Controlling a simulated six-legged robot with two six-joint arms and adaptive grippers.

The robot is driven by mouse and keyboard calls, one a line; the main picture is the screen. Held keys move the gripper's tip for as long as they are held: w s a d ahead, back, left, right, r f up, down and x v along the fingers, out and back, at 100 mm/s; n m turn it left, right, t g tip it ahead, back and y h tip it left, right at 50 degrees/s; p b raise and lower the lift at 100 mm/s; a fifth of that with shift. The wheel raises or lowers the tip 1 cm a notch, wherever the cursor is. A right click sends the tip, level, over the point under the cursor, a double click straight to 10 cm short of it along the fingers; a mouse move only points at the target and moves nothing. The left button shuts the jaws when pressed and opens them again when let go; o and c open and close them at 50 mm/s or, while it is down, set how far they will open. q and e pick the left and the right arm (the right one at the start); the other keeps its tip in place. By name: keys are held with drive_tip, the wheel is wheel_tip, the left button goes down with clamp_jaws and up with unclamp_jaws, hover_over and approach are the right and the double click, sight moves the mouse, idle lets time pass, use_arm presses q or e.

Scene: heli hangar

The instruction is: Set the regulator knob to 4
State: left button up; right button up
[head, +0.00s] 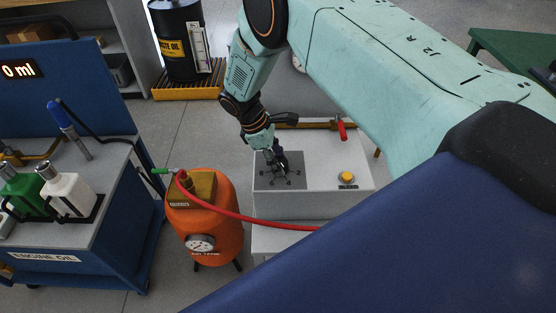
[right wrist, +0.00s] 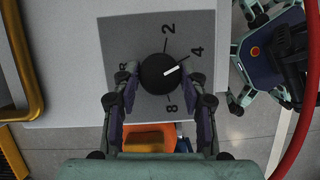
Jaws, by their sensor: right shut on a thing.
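The regulator knob (right wrist: 160,74) is round and black with a white pointer line, set on a grey dial plate (right wrist: 121,37). The pointer aims right and slightly up, close to the mark 4 (right wrist: 197,51) but a little below it. The mark 2 (right wrist: 168,28) is above and an 8 (right wrist: 171,108) is below; other marks are partly hidden by the fingers. My right gripper (right wrist: 160,88) has a finger on each side of the knob and is shut on it. In the head view my right gripper (head: 275,160) reaches down over the dial and mostly hides the knob. My left gripper is not in view.
The light grey box (head: 325,165) also carries a yellow button (head: 347,177) and a red-handled valve (head: 341,130). An orange air tank (head: 207,235) with a gauge stands to its left. A red hose (head: 255,219) crosses in front. A blue cart (head: 98,225) stands at left.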

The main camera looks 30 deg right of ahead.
idle(0.3)
drive_tip(key=o, duration=1.1)
drive_tip(key=shift+o, duration=0.2)
drive_tip(key=v, duration=1.2)
